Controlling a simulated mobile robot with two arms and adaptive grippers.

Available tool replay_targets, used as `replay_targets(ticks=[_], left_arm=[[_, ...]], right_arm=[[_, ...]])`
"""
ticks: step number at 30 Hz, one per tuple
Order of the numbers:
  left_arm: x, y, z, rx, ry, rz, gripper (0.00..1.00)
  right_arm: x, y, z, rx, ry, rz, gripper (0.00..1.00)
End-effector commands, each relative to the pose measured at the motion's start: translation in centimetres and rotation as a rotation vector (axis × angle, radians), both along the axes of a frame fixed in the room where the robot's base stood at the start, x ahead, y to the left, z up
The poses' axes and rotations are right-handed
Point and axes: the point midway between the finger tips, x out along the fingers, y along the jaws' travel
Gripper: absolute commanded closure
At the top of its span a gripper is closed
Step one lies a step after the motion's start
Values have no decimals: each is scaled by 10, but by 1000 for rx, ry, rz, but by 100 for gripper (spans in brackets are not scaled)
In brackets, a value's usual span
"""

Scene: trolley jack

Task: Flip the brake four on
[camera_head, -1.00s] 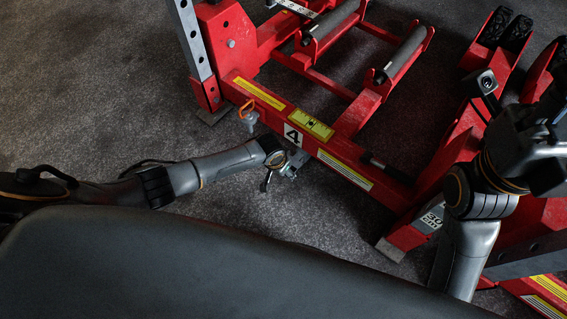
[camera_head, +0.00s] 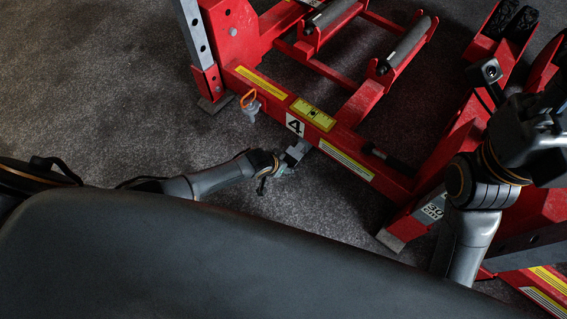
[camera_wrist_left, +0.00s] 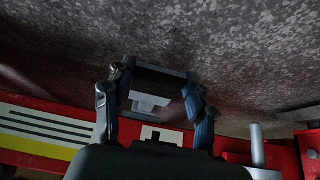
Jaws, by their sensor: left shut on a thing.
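The brake with the number 4 label (camera_head: 294,124) is on the red jack frame (camera_head: 272,102). A grey brake plate (camera_head: 298,149) sticks out below the label, toward my left gripper (camera_head: 280,166). My left gripper is shut on this plate, at its outer end. In the left wrist view the dark plate (camera_wrist_left: 158,81) with a pale patch lies between the two fingers of my left gripper (camera_wrist_left: 155,98). My right gripper (camera_head: 540,125) is at the right, away from brake four, and its fingers are not clear.
A grey fitting with an orange ring (camera_head: 249,103) stands left of the label. A yellow plate (camera_head: 313,114) lies on the beam. Grey rollers (camera_head: 405,47) are behind. A red frame with a "30" plate (camera_head: 433,208) is at the right. Carpet at left is clear.

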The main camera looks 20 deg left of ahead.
Motion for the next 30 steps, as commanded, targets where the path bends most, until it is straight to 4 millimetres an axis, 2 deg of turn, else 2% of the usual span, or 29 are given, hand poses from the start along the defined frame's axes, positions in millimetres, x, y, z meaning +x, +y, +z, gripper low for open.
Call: replay_targets(ticks=[2,3,6,20,25,30], left_arm=[[0,0,-1,0,-1,0,100],[0,0,-1,0,-1,0,42],[0,0,-1,0,0,0,22],[-2,1,3,-1,0,-1,21],[-11,4,17,0,1,-1,21],[-22,8,39,-1,0,-1,21]], right_arm=[[0,0,0,0,-1,0,60],[0,0,0,0,-1,0,60],[0,0,0,1,-1,0,60],[1,-1,1,5,0,-2,60],[1,0,0,3,0,-1,60],[0,0,0,3,0,-1,60]])
